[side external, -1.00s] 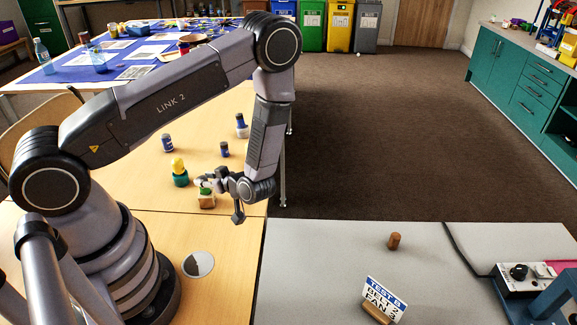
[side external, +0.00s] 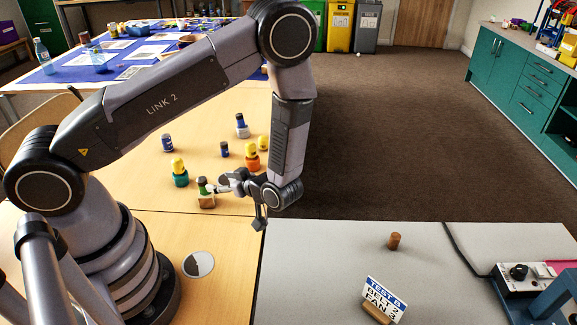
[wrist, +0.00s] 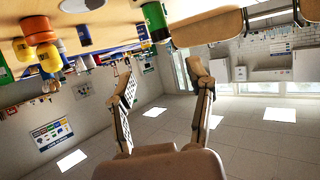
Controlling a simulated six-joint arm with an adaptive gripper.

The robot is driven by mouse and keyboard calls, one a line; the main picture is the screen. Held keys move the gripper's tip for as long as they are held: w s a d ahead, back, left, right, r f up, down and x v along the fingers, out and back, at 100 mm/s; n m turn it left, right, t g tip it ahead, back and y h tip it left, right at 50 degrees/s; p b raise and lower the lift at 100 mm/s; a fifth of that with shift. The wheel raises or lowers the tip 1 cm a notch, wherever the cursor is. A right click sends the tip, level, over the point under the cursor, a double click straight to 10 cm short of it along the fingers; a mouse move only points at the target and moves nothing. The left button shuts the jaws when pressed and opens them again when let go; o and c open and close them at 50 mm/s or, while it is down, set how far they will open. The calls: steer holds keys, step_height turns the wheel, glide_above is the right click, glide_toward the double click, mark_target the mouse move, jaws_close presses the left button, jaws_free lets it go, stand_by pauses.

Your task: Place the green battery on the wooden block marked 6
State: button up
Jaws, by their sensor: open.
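The green battery (side external: 203,186) stands upright on a small wooden block (side external: 206,201) on the wooden table. No number on that block is legible. My gripper (side external: 224,185) is just to the right of the battery, its fingers pointing at it. In the upside-down wrist view, the green battery (wrist: 155,21) hangs at the top centre, beyond the two spread fingers (wrist: 160,80). Nothing is between the fingers, and they appear apart from the battery.
A yellow-topped teal piece (side external: 180,173) stands close left of the block. A yellow-and-orange piece (side external: 252,158) and several blue-and-dark batteries (side external: 167,143) stand farther back. The grey table (side external: 320,265) holds a brown cylinder (side external: 395,241) and a sign (side external: 384,298).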

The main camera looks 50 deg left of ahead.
steer(key=w+d+r+m+t+h, duration=0.4)
steer(key=w+d+r+t+h, duration=0.35)
steer(key=w+r, duration=0.45)
steer(key=w+d+r+m+t+h, duration=0.25)
steer(key=d+r+m+h, duration=0.2)
steer(key=r, duration=0.45)
steer(key=s+d+r+m+h, duration=0.2)
steer(key=s+r+m+h, duration=0.4)
steer(key=s+r, duration=0.45)
steer(key=s+a+m+g+y, duration=0.1)
steer(key=s+a, duration=0.3)
steer(key=s, duration=0.4)
steer(key=s+a+m+g+y, duration=0.1)
steer(key=s+a+m+y, duration=0.2)
steer(key=s, duration=0.6)
steer(key=shift+a+f+m+y, duration=0.3)
steer(key=shift+a+m+y, duration=0.15)
steer(key=shift+m, duration=0.2)
